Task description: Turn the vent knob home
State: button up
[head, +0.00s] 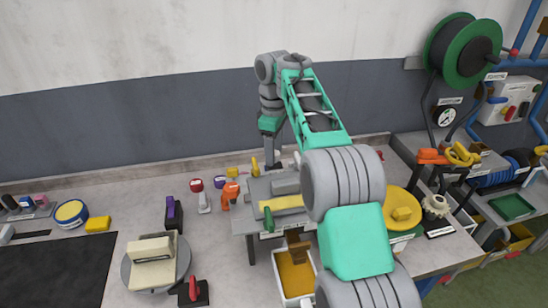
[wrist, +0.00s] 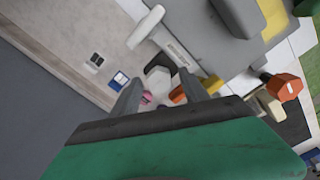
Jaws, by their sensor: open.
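I cannot tell for sure which part is the vent knob; no readable label marks it. In the wrist view a pale faceted knob-like piece (wrist: 158,82) shows between my fingers, with a small pink piece (wrist: 147,97) and an orange piece (wrist: 178,95) close by. My gripper (wrist: 168,88) has its two grey fingers spread, with nothing held between them. The fingers look apart from these pieces, but the depth is unclear. In the head view my gripper (head: 272,160) hangs at the back of the bench, above the grey machine (head: 285,183), its tips small and partly hidden.
A red-topped lever (head: 197,186) and an orange fitting (head: 230,195) stand left of the machine. A yellow turntable disc (head: 402,208) lies right, partly behind my arm. A white tray (head: 284,257) sits in front. Bare bench (head: 215,250) shows left of the tray.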

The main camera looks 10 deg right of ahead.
grip_shut()
dwell(0.6)
